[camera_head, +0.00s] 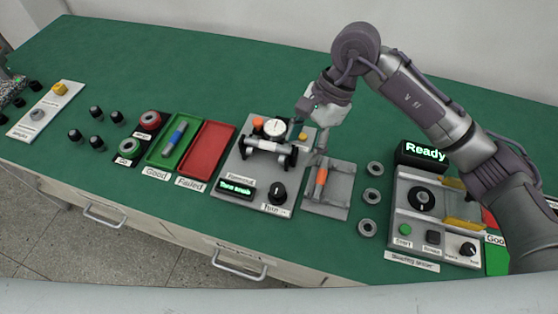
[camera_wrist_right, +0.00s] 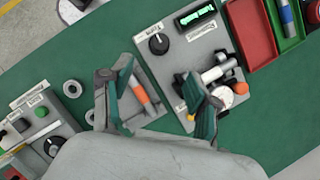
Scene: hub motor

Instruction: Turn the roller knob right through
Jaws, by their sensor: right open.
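The test station (camera_head: 240,163) stands in the middle of the green bench with a lit display (camera_head: 235,187). The black roller knob (camera_head: 277,192), with a white pointer line, is at its front right. The knob also shows in the right wrist view (camera_wrist_right: 159,44), with nothing touching it. A light roller with dark ends (camera_head: 265,146) lies across the station, below a white round dial (camera_head: 274,127). My right gripper (camera_head: 312,125) is open above the station's back right, apart from the knob. Its two fingers spread wide in the wrist view (camera_wrist_right: 158,88). My left gripper cannot be made out.
A grey plate with an orange-and-grey cylinder (camera_head: 321,177) lies right of the station. Several metal rings (camera_head: 372,196) and a second station reading "Ready" (camera_head: 422,154) are further right. Green (camera_head: 157,153) and red (camera_head: 222,136) trays lie left. The bench behind is clear.

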